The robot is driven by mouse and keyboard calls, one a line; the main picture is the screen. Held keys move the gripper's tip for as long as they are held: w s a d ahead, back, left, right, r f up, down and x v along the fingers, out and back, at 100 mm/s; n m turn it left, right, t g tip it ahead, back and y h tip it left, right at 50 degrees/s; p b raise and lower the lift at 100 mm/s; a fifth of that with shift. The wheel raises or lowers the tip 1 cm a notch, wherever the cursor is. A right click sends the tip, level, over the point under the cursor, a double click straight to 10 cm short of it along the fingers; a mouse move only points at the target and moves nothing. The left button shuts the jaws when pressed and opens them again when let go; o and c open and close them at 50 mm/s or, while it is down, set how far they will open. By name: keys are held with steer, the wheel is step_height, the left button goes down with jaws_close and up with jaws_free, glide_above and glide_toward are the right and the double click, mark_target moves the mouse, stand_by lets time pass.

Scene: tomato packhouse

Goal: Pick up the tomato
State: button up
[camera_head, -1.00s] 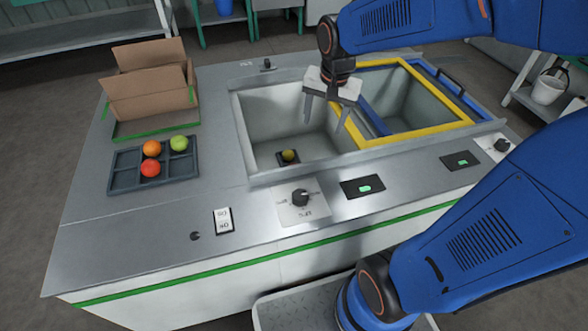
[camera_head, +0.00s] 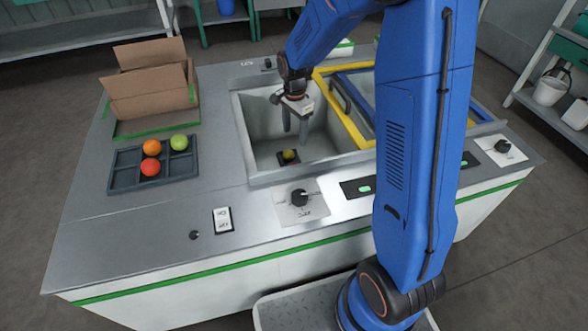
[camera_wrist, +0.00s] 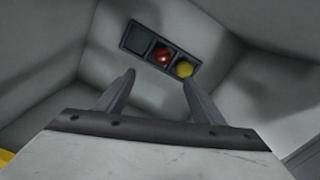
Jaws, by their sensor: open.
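In the head view, a yellow tomato (camera_head: 289,155) sits in a dark holder (camera_head: 281,162) on the floor of the left basin. The wrist view shows a dark holder (camera_wrist: 137,39) with a red tomato (camera_wrist: 162,55) in its middle cell, the yellow tomato (camera_wrist: 184,69) in one end cell and the other end cell empty. The red one in the basin cannot be made out in the head view. My gripper (camera_head: 295,138) is open and empty inside the basin opening, above the holder and apart from it. Its fingers (camera_wrist: 158,88) point toward the holder.
A dark tray (camera_head: 125,183) on the counter holds an orange, a red and a green tomato. An open cardboard box (camera_head: 145,95) stands behind it. The basin walls (camera_head: 243,130) surround my gripper. A yellow frame (camera_head: 345,122) edges the right basin.

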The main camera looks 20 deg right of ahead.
step_height(320, 180, down, 12)
steer(key=shift+r, duration=0.1)
steer(key=shift+w+a+f, duration=0.1)
steer(key=shift+w+f, duration=0.05)
steer(key=shift+f, duration=1.2)
steer(key=shift+w+f, duration=0.1)
steer(key=shift+f, duration=1.25)
steer(key=shift+c, duration=0.2)
steer(key=c, duration=0.8)
